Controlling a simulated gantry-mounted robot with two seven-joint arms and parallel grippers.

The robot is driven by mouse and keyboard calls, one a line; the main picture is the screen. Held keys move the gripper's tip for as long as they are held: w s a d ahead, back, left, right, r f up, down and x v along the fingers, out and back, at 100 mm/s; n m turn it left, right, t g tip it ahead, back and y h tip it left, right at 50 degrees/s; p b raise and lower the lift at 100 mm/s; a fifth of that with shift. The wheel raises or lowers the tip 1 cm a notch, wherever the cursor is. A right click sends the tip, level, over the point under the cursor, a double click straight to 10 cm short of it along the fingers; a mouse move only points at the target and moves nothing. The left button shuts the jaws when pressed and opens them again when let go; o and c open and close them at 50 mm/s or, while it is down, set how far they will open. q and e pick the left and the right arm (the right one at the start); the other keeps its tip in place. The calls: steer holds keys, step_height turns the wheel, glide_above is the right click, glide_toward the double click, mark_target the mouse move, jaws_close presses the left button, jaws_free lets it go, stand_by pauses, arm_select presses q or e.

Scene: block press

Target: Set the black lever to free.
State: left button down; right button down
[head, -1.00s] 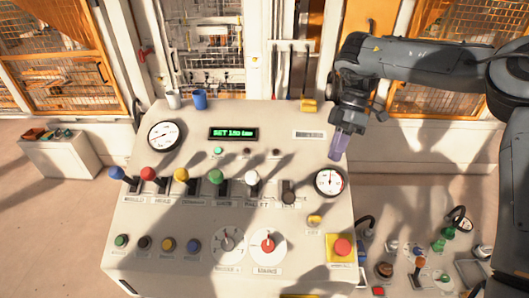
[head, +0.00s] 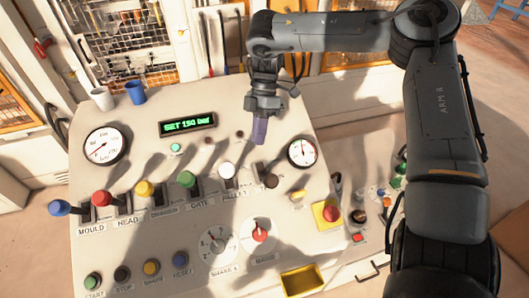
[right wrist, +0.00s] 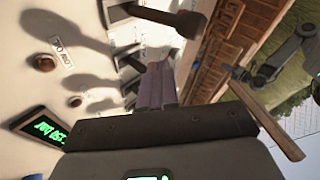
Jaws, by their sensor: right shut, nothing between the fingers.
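The black lever (head: 271,181) is at the right end of the lever row on the sloping panel. Its dark round knob sits lower right of its mount, while the other levers' knobs sit toward the upper left of theirs. Its label is mostly hidden. My right gripper (head: 259,131) is shut and empty, pointing down above the panel, a little above and left of the black lever in the picture. It looks apart from the lever. In the right wrist view its purple fingers (right wrist: 155,88) are together, with dark lever parts nearby. My left gripper is not in view.
The white lever (head: 227,170) is just left of the black one, then green (head: 187,179), yellow, red and blue. A gauge (head: 302,152) is to the right. A display (head: 187,124) reads SET 150 bar. A red button (head: 331,214) and a yellow tray (head: 302,280) are lower.

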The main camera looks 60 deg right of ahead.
mark_target(267, 179)
steer(key=s+a+f, duration=0.1)
steer(key=s+a+f+p, duration=0.1)
steer(key=f, duration=0.1)
steer(key=shift+s+a+p, duration=0.2)
steer(key=shift+s+p, duration=0.1)
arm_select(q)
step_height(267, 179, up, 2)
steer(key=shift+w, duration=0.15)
arm_select(e)
steer(key=shift+s+a+f, duration=0.2)
steer(key=shift+s, duration=0.05)
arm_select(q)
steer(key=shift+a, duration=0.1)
